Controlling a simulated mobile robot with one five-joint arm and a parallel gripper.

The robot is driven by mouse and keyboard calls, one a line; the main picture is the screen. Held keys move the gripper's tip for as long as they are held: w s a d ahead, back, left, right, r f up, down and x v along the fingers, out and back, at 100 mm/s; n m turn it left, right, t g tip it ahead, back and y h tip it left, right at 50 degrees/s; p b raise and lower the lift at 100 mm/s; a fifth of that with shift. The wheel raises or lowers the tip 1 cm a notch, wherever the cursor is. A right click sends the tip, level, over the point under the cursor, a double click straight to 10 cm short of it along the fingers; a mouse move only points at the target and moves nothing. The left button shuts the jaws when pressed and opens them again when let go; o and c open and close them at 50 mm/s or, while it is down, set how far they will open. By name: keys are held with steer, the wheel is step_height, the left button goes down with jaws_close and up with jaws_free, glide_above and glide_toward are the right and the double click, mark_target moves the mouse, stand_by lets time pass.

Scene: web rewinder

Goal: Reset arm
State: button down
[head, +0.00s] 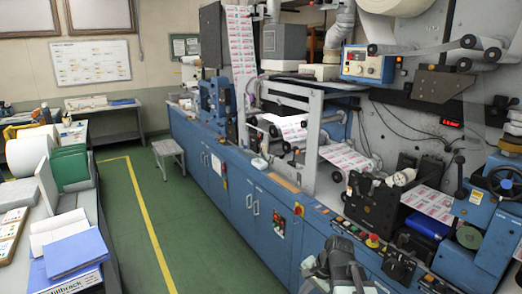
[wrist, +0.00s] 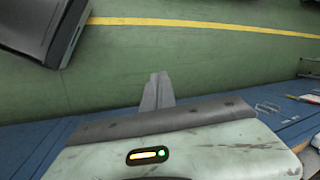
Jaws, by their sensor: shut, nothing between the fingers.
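My gripper (wrist: 157,90) shows in the wrist view with its two grey fingers together and nothing between them. The fingers point over the green floor, beside the blue cabinet fronts of the machine. In the head view, part of my dark grey arm (head: 342,262) stands at the bottom, right of centre, in front of the machine's control edge. The fingertips cannot be made out clearly there. No object is held.
The blue web rewinder (head: 235,190) fills the right side, with an operating unit (head: 378,205) close to my arm. A grey bench with blue binders (head: 75,252) stands at left. Green floor with a yellow line (head: 146,220) lies clear between them. A small stool (head: 168,150) stands farther back.

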steer(key=s+d+f+n+g+h, duration=0.1)
steer(key=s+d+n+g+h, duration=0.1)
steer(key=s+n, duration=0.4)
steer(key=shift+s+d+f+n+h, duration=0.25)
steer(key=shift+n+h, duration=0.65)
steer(key=shift+n, duration=0.6)
